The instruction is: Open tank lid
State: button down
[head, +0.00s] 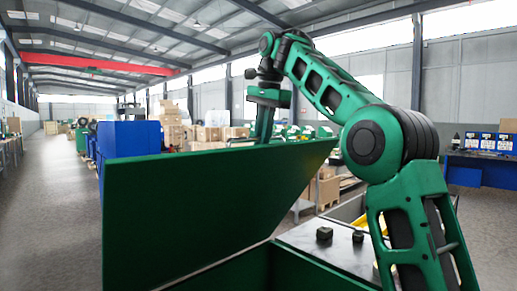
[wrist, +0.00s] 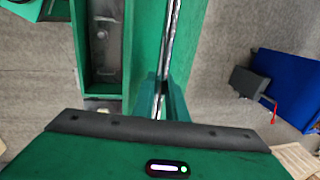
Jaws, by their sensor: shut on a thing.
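The green tank lid (head: 200,215) stands raised and tilted in the head view, a large flat panel above the green tank (head: 300,272). The tank is open beneath it, and only part of its inside shows. My gripper (head: 265,135) is at the far upper edge of the lid, partly hidden behind it. In the wrist view the lid (wrist: 170,45) shows nearly edge-on as a thin strip, running between the fingers of my gripper (wrist: 160,105). The gripper is shut on this edge. The exact contact is hard to see.
A grey top with dark knobs (head: 325,235) adjoins the tank at the right. Blue cabinets (head: 128,140) stand behind at the left, and wooden crates (head: 175,135) farther back. Another blue unit (head: 480,160) is at the right. Open floor (head: 50,200) lies at the left.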

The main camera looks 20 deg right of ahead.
jog(key=shift+r, duration=0.55)
jog(key=shift+s+a+r, duration=0.1)
jog(key=shift+s+a, duration=0.05)
jog(key=c, duration=1.8)
grip_release()
jog(key=shift+s+r, duration=0.1)
jog(key=shift+s, duration=0.1)
jog(key=shift+o, duration=0.2)
jog(key=shift+w+f, duration=0.15)
jog(key=shift+f, duration=0.05)
jog(key=shift+a, duration=0.1)
jog(key=shift+f, duration=0.1)
